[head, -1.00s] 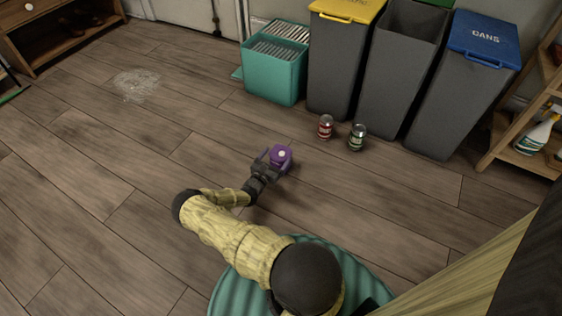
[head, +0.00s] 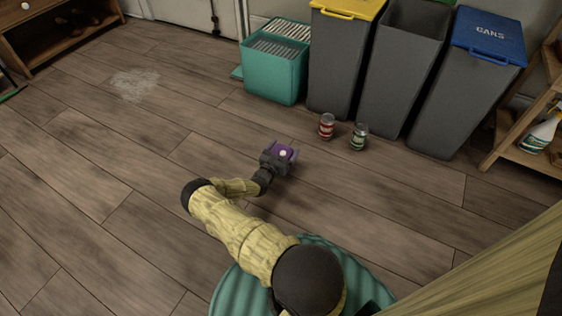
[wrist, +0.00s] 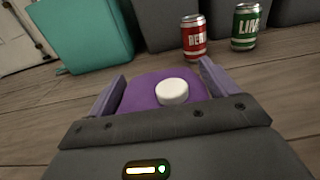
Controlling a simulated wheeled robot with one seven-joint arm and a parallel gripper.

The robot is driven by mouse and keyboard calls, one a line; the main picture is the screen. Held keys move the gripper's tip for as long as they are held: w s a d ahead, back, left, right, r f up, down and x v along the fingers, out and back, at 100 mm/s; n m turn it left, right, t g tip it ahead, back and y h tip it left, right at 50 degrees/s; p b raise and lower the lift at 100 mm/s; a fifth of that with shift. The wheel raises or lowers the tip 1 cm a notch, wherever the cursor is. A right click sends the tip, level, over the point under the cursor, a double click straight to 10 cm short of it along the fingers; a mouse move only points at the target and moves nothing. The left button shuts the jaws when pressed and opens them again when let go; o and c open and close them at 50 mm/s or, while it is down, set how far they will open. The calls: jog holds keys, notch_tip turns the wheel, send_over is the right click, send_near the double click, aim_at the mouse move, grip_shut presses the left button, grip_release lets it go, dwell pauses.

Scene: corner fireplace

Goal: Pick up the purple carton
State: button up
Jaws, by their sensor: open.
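The purple carton (head: 286,152) with a round white cap stands on the wooden floor in front of the cans. In the wrist view the carton (wrist: 146,91) sits between the two fingers, its white cap facing the camera. My gripper (head: 283,153) is open, with one finger on each side of the carton. In the wrist view my gripper (wrist: 160,88) shows a gap at the right finger; whether the left finger touches the carton I cannot tell. The carton's lower part is hidden behind the gripper body.
A red can (head: 326,126) and a green can (head: 359,136) stand just beyond the carton. Behind them are a teal crate (head: 272,82) and grey bins with yellow (head: 347,10) and blue (head: 489,38) lids. A wooden shelf (head: 515,150) is at right.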

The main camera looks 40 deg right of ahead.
jog(key=shift+s+d, duration=0.1)
jog(key=shift+c, duration=1)
jog(key=c, duration=1.1)
jog(key=shift+o, duration=0.2)
notch_tip(320, 180, up, 10)
jog(key=p, duration=0.7)
jog(key=shift+p, duration=0.35)
